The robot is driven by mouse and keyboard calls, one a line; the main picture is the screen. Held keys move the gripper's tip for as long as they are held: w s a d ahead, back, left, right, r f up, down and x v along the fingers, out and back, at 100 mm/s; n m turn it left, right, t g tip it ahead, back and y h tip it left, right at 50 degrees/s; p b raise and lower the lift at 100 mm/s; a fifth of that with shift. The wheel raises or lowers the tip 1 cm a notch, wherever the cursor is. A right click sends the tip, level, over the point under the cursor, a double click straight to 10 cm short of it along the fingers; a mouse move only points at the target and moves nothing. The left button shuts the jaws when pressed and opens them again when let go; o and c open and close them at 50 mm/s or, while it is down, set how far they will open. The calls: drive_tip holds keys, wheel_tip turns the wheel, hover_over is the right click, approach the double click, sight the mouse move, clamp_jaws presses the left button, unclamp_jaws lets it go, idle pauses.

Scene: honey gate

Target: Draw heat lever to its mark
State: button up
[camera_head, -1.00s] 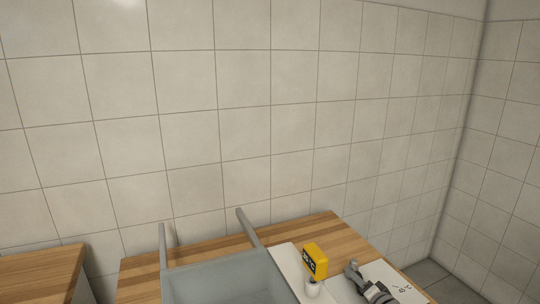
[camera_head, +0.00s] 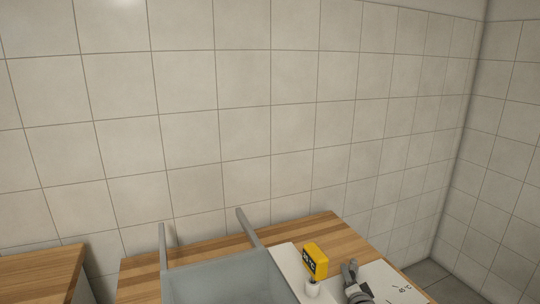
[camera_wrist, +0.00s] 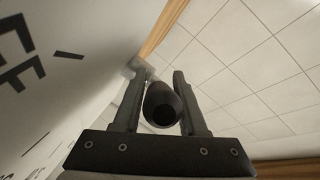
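The heat lever's dark round knob (camera_wrist: 162,108) sits between the two fingers of my gripper (camera_wrist: 157,76) in the wrist view. The fingers flank it closely on both sides and look shut on it. In the head view, a small grey shape (camera_head: 354,280) at the lower right is where my gripper and the lever meet; the two are hard to tell apart there. The white panel (camera_head: 395,288) carries a printed 45°C label (camera_head: 404,288) to the right of that shape. Large dark print also shows on the panel in the wrist view (camera_wrist: 50,110).
A yellow box with a temperature readout (camera_head: 315,261) stands on a white post left of the gripper. Further left is a grey open tank (camera_head: 220,275) with two raised bars. A wooden counter (camera_head: 325,226) runs behind, against a tiled wall (camera_head: 240,110).

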drive_tip(key=shift+o, duration=1.3)
